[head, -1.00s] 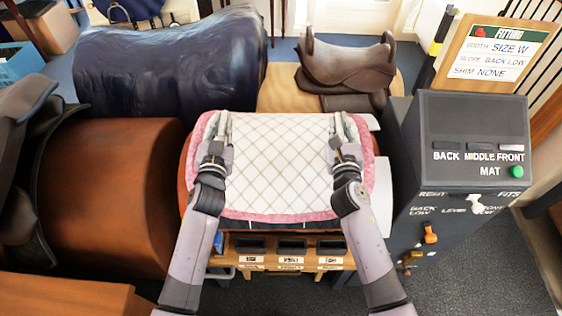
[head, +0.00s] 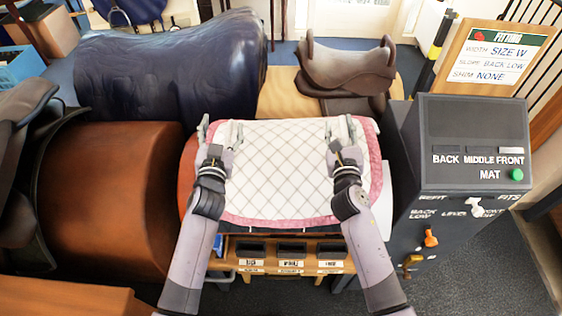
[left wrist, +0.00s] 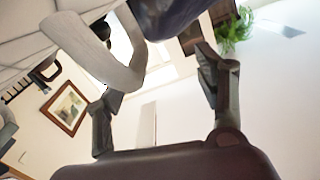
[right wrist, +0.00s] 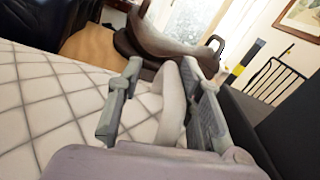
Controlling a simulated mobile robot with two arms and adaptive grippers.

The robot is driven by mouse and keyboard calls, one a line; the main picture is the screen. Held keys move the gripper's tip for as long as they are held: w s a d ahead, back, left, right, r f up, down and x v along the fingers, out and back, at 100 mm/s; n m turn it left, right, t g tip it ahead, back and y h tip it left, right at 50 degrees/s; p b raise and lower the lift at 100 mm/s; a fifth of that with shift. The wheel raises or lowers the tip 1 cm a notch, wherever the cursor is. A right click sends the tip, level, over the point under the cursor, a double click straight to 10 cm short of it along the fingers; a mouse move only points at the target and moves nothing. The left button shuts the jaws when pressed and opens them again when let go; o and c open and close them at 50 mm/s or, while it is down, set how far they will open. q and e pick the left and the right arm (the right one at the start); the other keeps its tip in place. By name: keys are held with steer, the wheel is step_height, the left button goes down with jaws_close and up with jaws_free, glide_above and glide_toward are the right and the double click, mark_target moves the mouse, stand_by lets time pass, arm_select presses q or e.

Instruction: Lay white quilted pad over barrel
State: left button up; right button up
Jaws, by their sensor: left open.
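The white quilted pad (head: 275,170) with pink trim lies draped over the brown barrel (head: 189,165), whose left end shows beside it. The pad's near edge hangs down the front; its far side is hidden. My left gripper (head: 220,124) is open at the pad's far left corner, its fingers spread. My right gripper (head: 340,125) is open at the far right part of the pad. In the right wrist view, its fingers stand apart around a pale curved strip, with the quilted surface (right wrist: 40,105) at left. I cannot tell whether either gripper touches the pad.
A dark blue covered barrel (head: 170,65) stands behind left, and a brown saddle (head: 345,65) behind right. A larger brown barrel (head: 110,190) with a dark saddle (head: 30,190) is at left. A grey control box (head: 470,140) stands close at right; a wooden rack (head: 285,262) is in front.

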arm_select(q)
steer(key=shift+o, duration=0.3)
arm_select(e)
steer(key=shift+a+r, duration=0.1)
arm_select(q)
steer(key=s, duration=1.2)
steer(key=shift+a, duration=0.2)
steer(key=shift+f, duration=0.1)
arm_select(e)
steer(key=shift+o, duration=0.2)
steer(key=o, duration=0.7)
steer(key=shift+o, duration=0.2)
steer(key=s, duration=1.2)
steer(key=shift+a, duration=0.2)
